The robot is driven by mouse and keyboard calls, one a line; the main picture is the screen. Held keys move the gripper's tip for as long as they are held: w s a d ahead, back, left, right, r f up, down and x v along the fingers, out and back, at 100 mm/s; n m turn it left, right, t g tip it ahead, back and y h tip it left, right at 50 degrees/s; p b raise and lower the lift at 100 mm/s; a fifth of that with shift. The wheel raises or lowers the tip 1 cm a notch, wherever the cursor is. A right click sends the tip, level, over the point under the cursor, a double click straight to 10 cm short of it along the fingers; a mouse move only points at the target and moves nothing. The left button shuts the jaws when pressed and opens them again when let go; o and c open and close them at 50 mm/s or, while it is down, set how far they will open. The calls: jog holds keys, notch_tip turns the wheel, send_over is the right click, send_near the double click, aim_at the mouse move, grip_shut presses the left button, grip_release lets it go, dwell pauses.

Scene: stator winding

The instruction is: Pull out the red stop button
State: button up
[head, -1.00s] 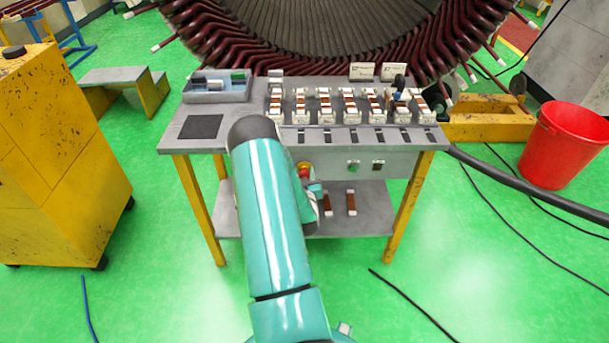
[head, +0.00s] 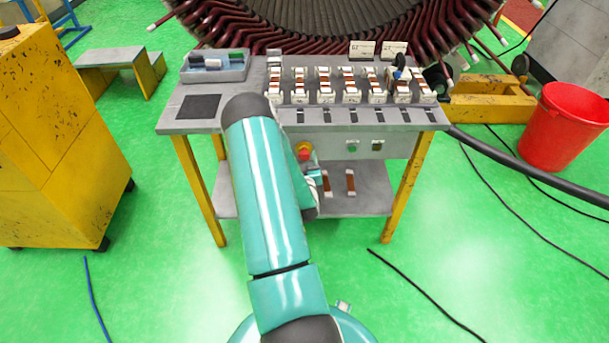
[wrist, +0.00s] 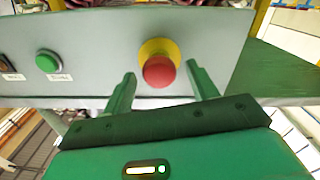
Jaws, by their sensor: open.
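The red stop button (wrist: 159,71) sits on a yellow collar on the grey front panel (wrist: 95,45). In the head view the red stop button (head: 304,152) shows on the panel under the bench top, just right of my arm. My gripper (wrist: 162,82) is open and empty in the wrist view. Its two fingers stand apart, one to the left and one to the right of the button, with space on both sides. I cannot tell how deep the fingertips reach. In the head view my gripper is mostly hidden behind my arm.
A green button (wrist: 47,61) is on the same panel, with a black one beside it. The bench top (head: 215,127) carries a row of coil parts and a grey tray (head: 215,72). A red bucket (head: 565,130) stands right, a yellow cabinet (head: 60,150) left.

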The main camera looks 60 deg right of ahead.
jog(key=v, duration=1.2)
jog(key=shift+a, duration=0.1)
jog(key=w+a+r+y, duration=0.2)
jog(key=w+a+r, duration=0.15)
jog(key=w, duration=0.35)
jog(key=w+a+r+t+y, duration=0.1)
jog(key=w+a+r+y, duration=0.15)
jog(key=w+r, duration=0.3)
jog(key=w+a+r+y, duration=0.2)
jog(key=w+a+r, duration=0.15)
jog(key=w, duration=0.35)
jog(key=w+a+r+n+y, duration=0.25)
jog(key=a+r, duration=0.25)
jog(key=a, duration=0.3)
jog(key=w+a+r+n+y, duration=0.1)
jog(key=a+r+y, duration=0.2)
jog(key=a+r, duration=0.3)
jog(key=s+a+r+n+g+y, duration=0.1)
jog(key=s+a+r+n+y, duration=0.1)
jog(key=s+a, duration=0.6)
jog(key=s+a+r+n+g+y, duration=0.2)
jog(key=s+a+r+n, duration=0.2)
jog(key=a, duration=0.9)
jog(key=s+r, duration=0.3)
jog(key=s, duration=0.2)
jog(key=shift+a+r+g, duration=0.25)
jog(key=shift+r+g, duration=0.05)
jog(key=shift+r, duration=0.05)
